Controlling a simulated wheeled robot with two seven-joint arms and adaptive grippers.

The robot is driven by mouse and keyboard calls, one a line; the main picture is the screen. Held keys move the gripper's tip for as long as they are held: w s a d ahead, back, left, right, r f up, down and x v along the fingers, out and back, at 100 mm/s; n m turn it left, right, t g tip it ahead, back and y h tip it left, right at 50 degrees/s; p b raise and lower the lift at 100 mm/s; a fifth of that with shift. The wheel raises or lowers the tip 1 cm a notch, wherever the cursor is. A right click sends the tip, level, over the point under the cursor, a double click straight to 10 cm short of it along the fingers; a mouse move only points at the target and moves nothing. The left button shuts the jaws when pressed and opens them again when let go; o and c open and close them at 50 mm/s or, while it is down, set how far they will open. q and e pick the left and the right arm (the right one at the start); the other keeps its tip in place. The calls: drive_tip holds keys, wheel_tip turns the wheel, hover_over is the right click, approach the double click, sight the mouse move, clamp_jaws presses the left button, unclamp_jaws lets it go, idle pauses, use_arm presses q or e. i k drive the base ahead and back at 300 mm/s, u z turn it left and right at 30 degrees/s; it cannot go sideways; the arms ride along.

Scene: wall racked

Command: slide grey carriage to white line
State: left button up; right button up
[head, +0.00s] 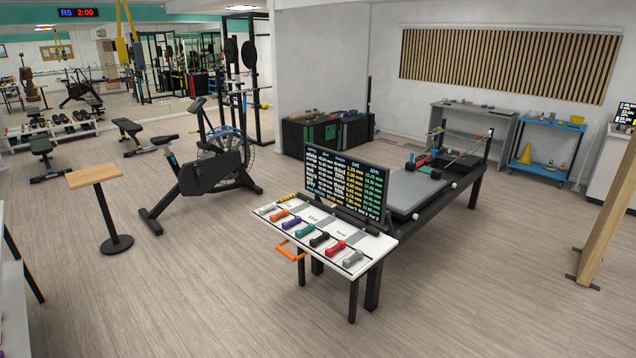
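The grey carriage (414,190) is a flat padded platform on a long black frame (440,208) right of the picture's middle. The frame runs from near the white-topped table back toward the right. A dark screen with rows of text (346,192) stands in front of the carriage's near left part and hides some of it. Small white round parts show along the frame's right side. I cannot make out a white line on the frame at this distance. Neither of my grippers is in view.
A white-topped table (378,246) with several coloured dumbbells stands against the frame's near end. An exercise bike (212,172) and a small wooden-topped stand (93,176) are to the left. A wooden post (609,215) stands at right. The front floor is clear.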

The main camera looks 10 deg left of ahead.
sight(409, 189)
drive_tip(key=u, duration=0.75)
drive_tip(key=i, duration=0.7)
drive_tip(key=u, duration=0.45)
drive_tip(key=i, duration=2.15)
drive_tip(key=u, duration=0.25)
drive_tip(key=i, duration=3.8)
drive_tip(key=z, duration=0.9)
drive_tip(key=i, duration=0.95)
drive_tip(key=z, duration=1.85)
drive_tip(key=i, duration=1)
drive_tip(key=z, duration=0.75)
drive_tip(key=i, duration=0.3)
drive_tip(key=u, duration=0.2)
